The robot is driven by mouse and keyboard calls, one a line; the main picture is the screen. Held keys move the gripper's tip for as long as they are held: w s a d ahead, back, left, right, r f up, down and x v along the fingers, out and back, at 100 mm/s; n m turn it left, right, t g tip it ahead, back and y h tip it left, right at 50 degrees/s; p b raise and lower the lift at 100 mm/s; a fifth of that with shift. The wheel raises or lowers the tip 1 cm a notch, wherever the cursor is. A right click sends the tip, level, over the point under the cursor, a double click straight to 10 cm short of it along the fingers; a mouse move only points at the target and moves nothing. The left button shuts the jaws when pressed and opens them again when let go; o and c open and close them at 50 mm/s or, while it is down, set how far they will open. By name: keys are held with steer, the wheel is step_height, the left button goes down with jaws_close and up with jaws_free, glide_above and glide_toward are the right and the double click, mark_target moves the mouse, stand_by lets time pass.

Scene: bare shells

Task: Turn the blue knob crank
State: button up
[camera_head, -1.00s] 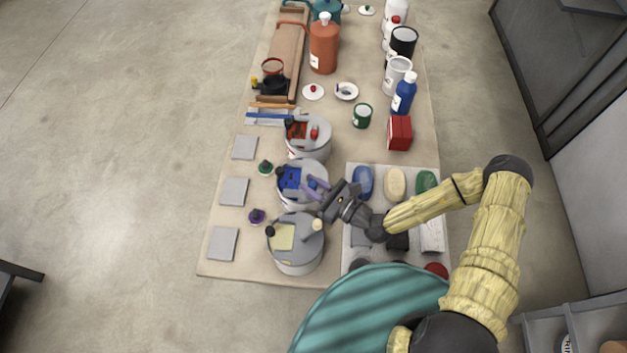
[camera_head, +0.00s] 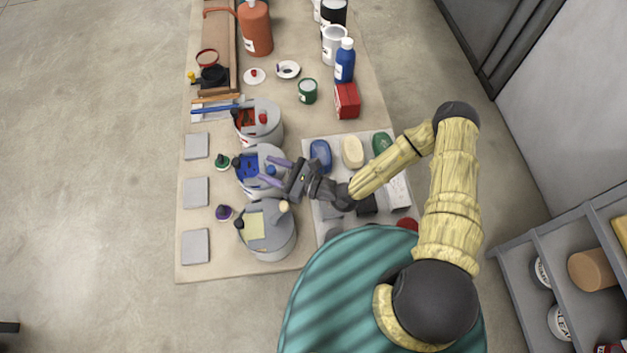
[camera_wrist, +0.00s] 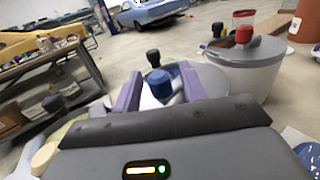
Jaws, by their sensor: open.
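The blue knob (camera_head: 270,170) stands on the lid of the middle grey pot (camera_head: 258,188), which has a blue panel on top. In the wrist view the blue knob (camera_wrist: 158,82) shows between my two purple fingers, with a dark knob (camera_wrist: 153,57) behind it. My gripper (camera_head: 271,172) is open and reaches in from the right over the pot's lid. Its fingers (camera_wrist: 160,88) stand on either side of the blue knob with visible gaps. I cannot tell how deep the knob sits between them.
A pot with a red knob (camera_head: 263,117) stands behind, and a pot with a pale-yellow panel (camera_head: 256,226) stands in front, both close. A tray (camera_head: 314,214) with coloured ovals lies under my forearm. Grey square plates (camera_head: 195,192) line the left table edge.

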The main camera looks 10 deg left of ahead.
steer(key=b+v, duration=0.4)
steer(key=v, duration=1.3)
steer(key=shift+d, duration=0.15)
steer(key=shift+o, duration=0.2)
step_height(320, 180, up, 19)
steer(key=n+g+h+p, duration=0.4)
steer(key=n+h+p, duration=0.4)
steer(key=n+h, duration=0.95)
glide_above(271, 167)
steer(key=shift+r+n, duration=0.2)
steer(key=shift+n, duration=0.15)
